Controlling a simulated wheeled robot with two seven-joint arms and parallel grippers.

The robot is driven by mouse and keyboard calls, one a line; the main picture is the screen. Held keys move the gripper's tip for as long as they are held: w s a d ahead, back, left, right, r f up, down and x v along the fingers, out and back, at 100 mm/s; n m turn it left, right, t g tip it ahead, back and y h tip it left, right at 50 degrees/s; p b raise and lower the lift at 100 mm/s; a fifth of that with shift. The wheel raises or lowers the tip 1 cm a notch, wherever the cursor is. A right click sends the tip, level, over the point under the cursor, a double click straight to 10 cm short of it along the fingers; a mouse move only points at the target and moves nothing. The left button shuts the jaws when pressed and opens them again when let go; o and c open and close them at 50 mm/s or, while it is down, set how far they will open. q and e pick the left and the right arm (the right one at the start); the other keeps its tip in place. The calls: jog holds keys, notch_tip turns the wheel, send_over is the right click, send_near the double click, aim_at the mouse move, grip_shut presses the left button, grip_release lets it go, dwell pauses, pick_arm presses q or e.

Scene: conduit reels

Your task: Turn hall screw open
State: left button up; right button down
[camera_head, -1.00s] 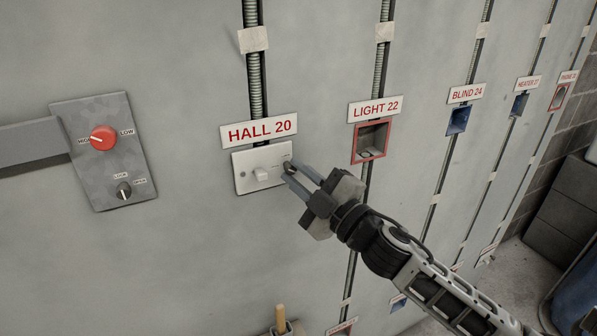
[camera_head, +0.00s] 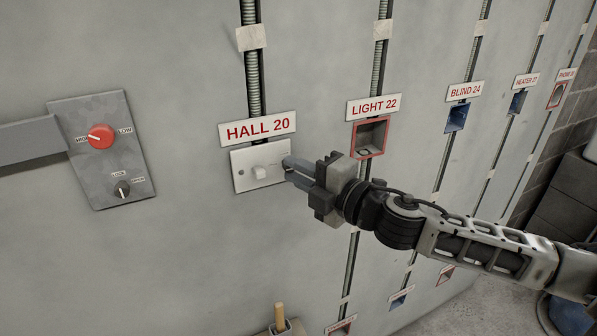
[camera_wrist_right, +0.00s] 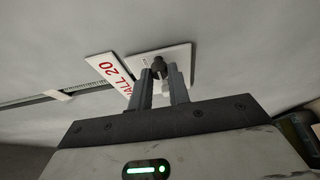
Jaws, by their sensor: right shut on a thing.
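The white HALL 20 switch plate (camera_head: 243,181) is on the grey wall under its red-lettered label (camera_head: 257,128). A white rocker (camera_head: 262,172) sits in the middle of the plate. My right gripper (camera_head: 288,168) is at the plate's right end, with its fingers shut on a small dark screw knob. The knob (camera_wrist_right: 159,66) shows between the fingertips (camera_wrist_right: 160,74) in the right wrist view, against the white plate (camera_wrist_right: 180,56). In the head view the fingers hide the screw. My left gripper is not in view.
A panel with a red knob (camera_head: 101,136) and a small black knob (camera_head: 122,189) is at left. The blue BLIND 24 box (camera_head: 457,118) is further right. A wooden handle (camera_head: 280,314) stands below.

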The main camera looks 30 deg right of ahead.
dwell(0.4)
jog(key=c, duration=1.3)
grip_release()
jog(key=shift+s+d+f+b, duration=0.15)
jog(key=shift+s+d+b, duration=0.05)
jog(key=shift+s+b, duration=0.2)
jog(key=v, duration=1.5)
